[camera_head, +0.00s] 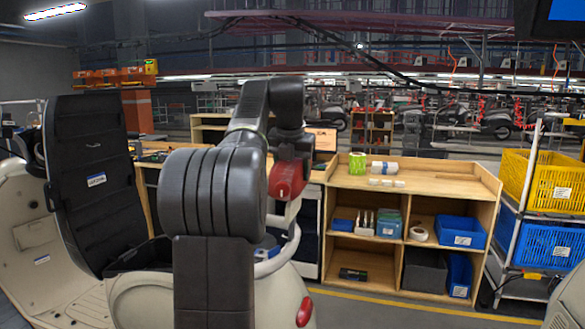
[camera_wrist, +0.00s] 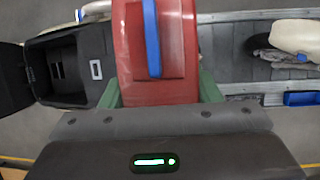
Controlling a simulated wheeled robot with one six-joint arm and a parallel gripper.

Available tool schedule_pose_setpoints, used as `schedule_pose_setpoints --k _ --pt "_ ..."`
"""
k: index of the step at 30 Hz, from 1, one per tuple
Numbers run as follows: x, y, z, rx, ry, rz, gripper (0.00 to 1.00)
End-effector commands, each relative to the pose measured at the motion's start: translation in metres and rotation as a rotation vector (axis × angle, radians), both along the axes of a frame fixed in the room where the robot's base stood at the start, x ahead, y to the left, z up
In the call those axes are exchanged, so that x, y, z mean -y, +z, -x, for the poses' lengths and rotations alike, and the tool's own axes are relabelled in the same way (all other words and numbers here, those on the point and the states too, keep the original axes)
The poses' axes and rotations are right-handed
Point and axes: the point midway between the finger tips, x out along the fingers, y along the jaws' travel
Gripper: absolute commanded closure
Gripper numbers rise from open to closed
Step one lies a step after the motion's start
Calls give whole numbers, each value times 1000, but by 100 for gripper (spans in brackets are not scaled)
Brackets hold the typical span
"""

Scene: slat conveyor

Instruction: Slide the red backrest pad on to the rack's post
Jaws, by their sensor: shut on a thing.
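The red backrest pad (camera_wrist: 125,50) fills the upper middle of the wrist view, with a blue strip (camera_wrist: 151,40) down its face. My gripper (camera_wrist: 158,92) is shut on it, with a green finger at each side. In the head view the pad (camera_head: 287,180) shows beyond my arm, above the rear of a cream scooter (camera_head: 270,295). A pale rack rail (camera_head: 284,256) curves below the pad; they look close, but I cannot tell whether they touch. My gripper is hidden by my arm in the head view.
The scooter's black seat (camera_head: 92,180) stands raised at left; its open storage box (camera_wrist: 68,65) shows in the wrist view. A wooden shelf unit (camera_head: 338,195) with bins stands behind, right. Yellow and blue crates (camera_head: 548,240) stand at far right. The slat conveyor (camera_wrist: 235,65) runs past the scooter.

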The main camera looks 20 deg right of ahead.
Motion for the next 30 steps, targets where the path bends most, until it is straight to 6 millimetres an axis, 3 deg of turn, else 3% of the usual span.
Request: schedule_pose_setpoints --k 30 --pt "-1 -17 -1 1 0 1 76"
